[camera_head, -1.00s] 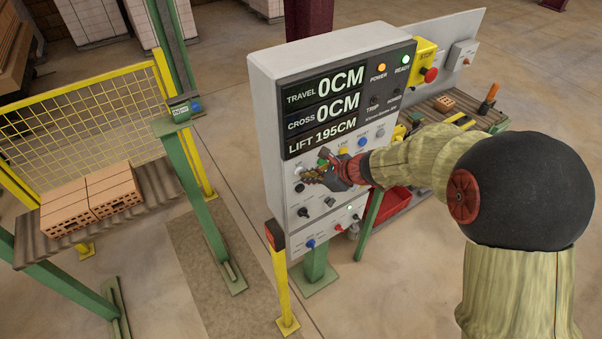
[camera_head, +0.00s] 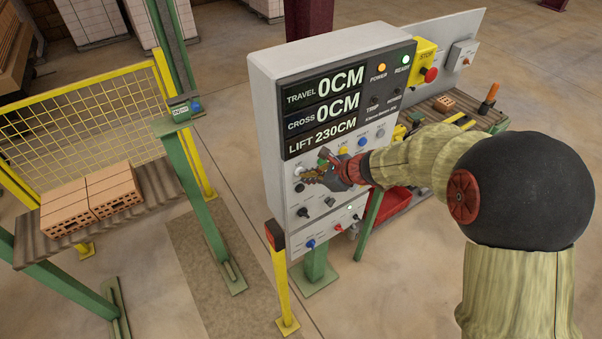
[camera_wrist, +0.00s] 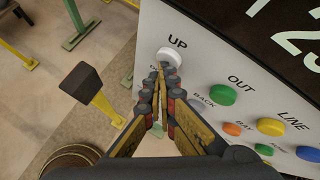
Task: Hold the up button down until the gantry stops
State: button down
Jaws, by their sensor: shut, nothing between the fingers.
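The white up button (camera_wrist: 170,55), labelled UP, is on the front of the grey control panel (camera_head: 270,130). My gripper (camera_wrist: 160,70) is shut and empty. Its fingertips meet the lower edge of the up button in the wrist view, covering a little of it; how deep the button sits is hard to tell. In the head view my gripper (camera_head: 306,176) is at the panel's left column of buttons. The panel display (camera_head: 322,108) reads travel 0CM, cross 0CM and lift 230CM. The orange power lamp (camera_head: 382,68) and green ready lamp (camera_head: 406,60) are lit.
Near the up button are a green OUT button (camera_wrist: 222,95) and a yellow LINE button (camera_wrist: 270,126). A yellow post (camera_head: 283,290) stands before the panel. Bricks (camera_head: 92,196) lie on a slatted table at left. A red stop button (camera_head: 430,75) is behind the panel.

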dwell(0.8)
jog(key=shift+s+d+b, duration=0.3)
jog(key=shift+s+d, duration=0.15)
jog(key=shift+s, duration=0.25)
jog(key=shift+s+d+b, duration=0.25)
jog(key=shift+s+d, duration=0.45)
jog(key=shift+s, duration=0.35)
jog(key=shift+s+d+b, duration=0.25)
jog(key=shift+s+d, duration=0.45)
jog(key=shift+s, duration=0.35)
